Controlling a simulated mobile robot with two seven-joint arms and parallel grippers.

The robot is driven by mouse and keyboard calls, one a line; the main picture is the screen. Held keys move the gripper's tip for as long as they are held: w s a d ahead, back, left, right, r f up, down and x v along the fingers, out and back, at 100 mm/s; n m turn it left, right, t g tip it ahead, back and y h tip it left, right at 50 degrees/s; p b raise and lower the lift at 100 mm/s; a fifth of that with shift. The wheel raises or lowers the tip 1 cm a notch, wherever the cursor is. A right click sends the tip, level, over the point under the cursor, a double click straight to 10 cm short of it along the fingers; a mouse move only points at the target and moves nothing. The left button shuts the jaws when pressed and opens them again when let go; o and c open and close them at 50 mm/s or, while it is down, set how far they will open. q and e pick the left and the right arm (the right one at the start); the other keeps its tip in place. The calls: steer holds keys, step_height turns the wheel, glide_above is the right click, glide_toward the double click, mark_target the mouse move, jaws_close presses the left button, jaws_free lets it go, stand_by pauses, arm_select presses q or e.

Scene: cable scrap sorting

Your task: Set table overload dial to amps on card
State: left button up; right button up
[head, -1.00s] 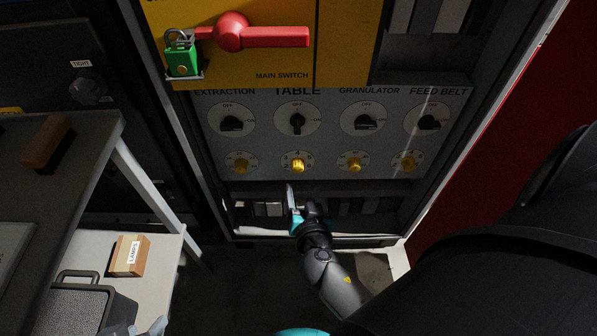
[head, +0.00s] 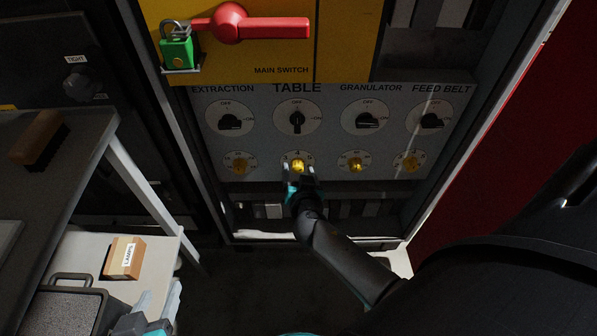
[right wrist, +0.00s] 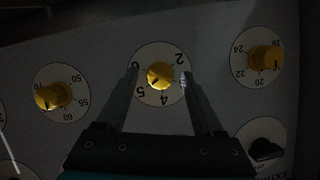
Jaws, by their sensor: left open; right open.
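The yellow table overload dial (head: 298,166) sits on a white numbered disc below the TABLE rotary switch (head: 297,122). My right gripper (head: 299,172) is open at this dial. In the right wrist view the dial (right wrist: 160,76) lies between the two spread fingers of the right gripper (right wrist: 160,80), with gaps beside it. Numbers such as 2, 4, 5 and 6 show around it; its exact setting is hard to read. My left gripper (head: 158,304) is open and empty at the bottom, beside the low shelf. I see no readable amps card.
Other yellow dials sit beside it under EXTRACTION (head: 240,166), GRANULATOR (head: 356,165) and FEED BELT (head: 410,163). Above are a red main switch handle (head: 265,26) and a green padlock (head: 177,54). A LAMPS box (head: 124,258) stands on the low shelf at left.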

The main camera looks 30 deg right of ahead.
steer(key=shift+c, duration=0.3)
jaws_close()
